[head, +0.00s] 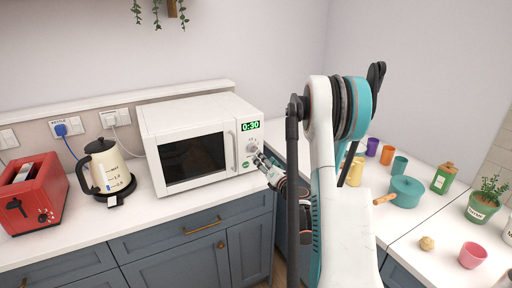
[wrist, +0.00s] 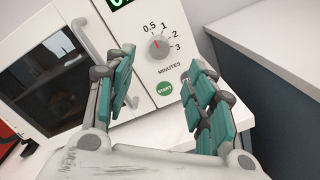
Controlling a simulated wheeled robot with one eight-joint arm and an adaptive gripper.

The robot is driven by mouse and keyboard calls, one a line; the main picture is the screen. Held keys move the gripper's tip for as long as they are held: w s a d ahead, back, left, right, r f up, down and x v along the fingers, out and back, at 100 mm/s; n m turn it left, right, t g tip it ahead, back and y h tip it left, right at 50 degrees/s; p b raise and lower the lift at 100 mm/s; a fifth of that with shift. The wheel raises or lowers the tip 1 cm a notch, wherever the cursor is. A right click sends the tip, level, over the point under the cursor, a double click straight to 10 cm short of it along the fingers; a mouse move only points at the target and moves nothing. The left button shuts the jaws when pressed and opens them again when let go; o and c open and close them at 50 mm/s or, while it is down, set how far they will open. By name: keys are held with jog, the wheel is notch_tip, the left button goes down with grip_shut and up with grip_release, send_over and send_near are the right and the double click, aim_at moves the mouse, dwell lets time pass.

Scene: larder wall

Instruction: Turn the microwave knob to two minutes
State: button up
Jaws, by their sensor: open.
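The white microwave (head: 205,142) stands on the counter, its green display (head: 250,126) reading 0:30. In the wrist view its grey round knob (wrist: 159,47) has a red pointer mark toward 0.5 on a dial marked 0.5, 1, 2, 3 and MINUTES. A green START button (wrist: 163,88) sits below the knob. My gripper (wrist: 160,63) is open, with its teal fingers left and right of the knob in the picture and nothing between them. It looks short of the knob. In the head view my gripper (head: 260,158) is close to the control panel and partly hides it.
The microwave's vertical door handle (head: 230,150) is just left of the panel. A kettle (head: 107,172) and red toaster (head: 33,195) stand to the left. A teal pot (head: 405,192), several cups and a potted plant (head: 487,198) are on the right counter.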

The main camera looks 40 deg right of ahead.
aim_at(254, 149)
jog(key=b+x, duration=0.1)
jog(key=x, duration=0.8)
jog(key=shift+w, duration=0.35)
jog(key=c, duration=1.1)
